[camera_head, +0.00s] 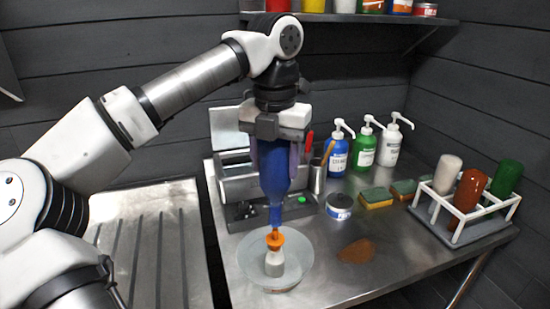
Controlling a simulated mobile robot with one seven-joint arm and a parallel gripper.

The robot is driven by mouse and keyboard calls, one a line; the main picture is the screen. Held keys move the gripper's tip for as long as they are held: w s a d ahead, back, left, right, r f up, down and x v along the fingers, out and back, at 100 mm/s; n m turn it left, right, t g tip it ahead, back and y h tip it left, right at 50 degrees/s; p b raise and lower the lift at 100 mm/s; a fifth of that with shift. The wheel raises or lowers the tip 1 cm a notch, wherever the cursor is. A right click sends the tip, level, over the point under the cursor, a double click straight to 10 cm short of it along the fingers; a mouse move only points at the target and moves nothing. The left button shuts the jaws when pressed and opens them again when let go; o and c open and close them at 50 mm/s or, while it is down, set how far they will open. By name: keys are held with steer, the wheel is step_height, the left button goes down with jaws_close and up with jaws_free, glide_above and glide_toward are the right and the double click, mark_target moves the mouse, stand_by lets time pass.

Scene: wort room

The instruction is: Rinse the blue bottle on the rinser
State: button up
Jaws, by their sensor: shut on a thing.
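The blue bottle (274,185) is upside down, its neck pointing down. My gripper (274,165) is shut on its body from above, one finger on each side. The rinser (274,263) has a pale base and an orange top (275,239), and stands in a round, pale dish (300,272) at the front of the metal table. The bottle's mouth is right at the orange top in this view. I cannot tell whether the mouth is around the top or just above it.
A white rack (459,226) with several upturned bottles stands at right. Pump bottles (363,148), sponges (376,198) and a round tin (339,205) are behind. A brown patch (357,251) lies right of the dish. A grooved drainboard (155,240) is at left; a shelf (350,17) hangs above.

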mark_target(275, 181)
steer(key=shift+f+b, duration=1.25)
steer(key=shift+f, duration=0.8)
stand_by(1.6)
steer(key=shift+f+b, duration=0.65)
steer(key=shift+f, duration=0.35)
steer(key=shift+r+p, duration=0.85)
steer(key=shift+r, duration=0.2)
steer(key=shift+f, duration=0.2)
